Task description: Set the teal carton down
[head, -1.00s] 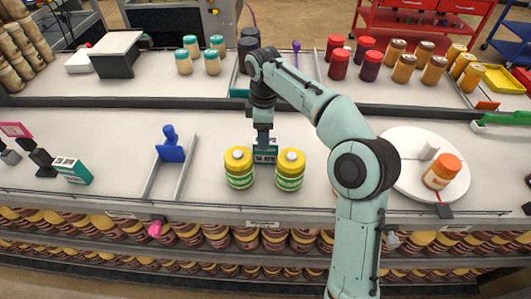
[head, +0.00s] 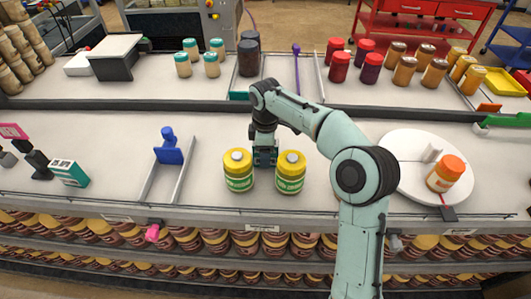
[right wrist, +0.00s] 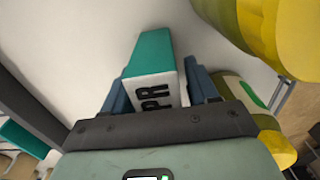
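The teal carton, with a white face and dark letters, shows between the fingers of my right gripper in the right wrist view (right wrist: 152,55). The fingers lie against both its sides. In the head view my right gripper (head: 265,157) is low over the white shelf, between and slightly behind two yellow-lidded jars. There the carton is mostly hidden and I cannot tell whether it touches the shelf. Another teal-and-white carton (head: 70,172) lies far left. My left gripper is not in view.
The left yellow jar (head: 239,172) and right yellow jar (head: 291,174) stand close on either side of the gripper. A blue pusher (head: 168,150) stands in a lane to the left. A round white turntable (head: 408,150) with an orange-lidded jar (head: 446,174) is at right.

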